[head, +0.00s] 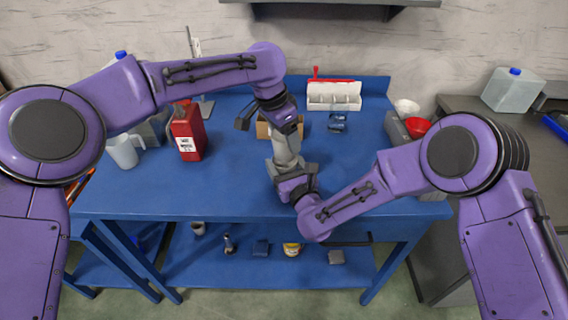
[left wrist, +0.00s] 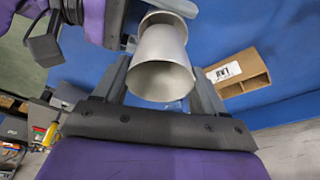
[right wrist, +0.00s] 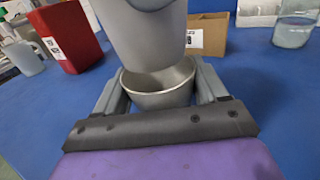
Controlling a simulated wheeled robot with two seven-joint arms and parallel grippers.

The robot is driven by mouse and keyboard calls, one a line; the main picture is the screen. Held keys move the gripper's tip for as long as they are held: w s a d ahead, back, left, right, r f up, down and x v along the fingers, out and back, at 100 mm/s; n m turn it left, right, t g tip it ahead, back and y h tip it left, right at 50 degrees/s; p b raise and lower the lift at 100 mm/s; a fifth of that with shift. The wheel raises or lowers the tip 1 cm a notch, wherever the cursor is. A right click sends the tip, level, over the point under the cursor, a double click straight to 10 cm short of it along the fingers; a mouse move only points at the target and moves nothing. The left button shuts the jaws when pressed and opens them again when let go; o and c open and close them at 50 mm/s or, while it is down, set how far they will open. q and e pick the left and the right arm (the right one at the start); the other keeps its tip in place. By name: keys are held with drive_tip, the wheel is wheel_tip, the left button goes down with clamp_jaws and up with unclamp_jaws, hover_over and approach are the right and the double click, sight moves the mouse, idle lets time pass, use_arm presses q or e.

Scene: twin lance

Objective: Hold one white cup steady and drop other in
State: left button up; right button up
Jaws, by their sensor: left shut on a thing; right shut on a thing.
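Two pale grey-white cups are held one over the other above the blue workbench (head: 235,190). My left gripper (head: 278,125) is shut on the upper cup (head: 282,147), which fills the top of the right wrist view (right wrist: 155,35) and shows between the fingers in the left wrist view (left wrist: 160,50). My right gripper (head: 292,170) is shut on the lower cup (right wrist: 158,100), whose mouth is open upward. The upper cup's base overlaps the lower cup's far rim in the right wrist view. I cannot tell whether it is inside the mouth.
A red canister (head: 187,135) and a pale jug (head: 122,152) stand at the left. A cardboard box (right wrist: 205,35) stands just behind the cups. A white divided bin (head: 333,97) is at the back, and a red bowl (head: 417,126) at the right. The bench's front left is clear.

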use_arm(q)
drive_tip(key=shift+f, duration=1.5)
drive_tip(key=o, duration=1.1)
drive_tip(key=v, duration=1.2)
drive_tip(key=shift+w, duration=0.1)
use_arm(e)
drive_tip(key=o, duration=1.1)
drive_tip(key=v, duration=1.2)
drive_tip(key=shift+d, duration=0.1)
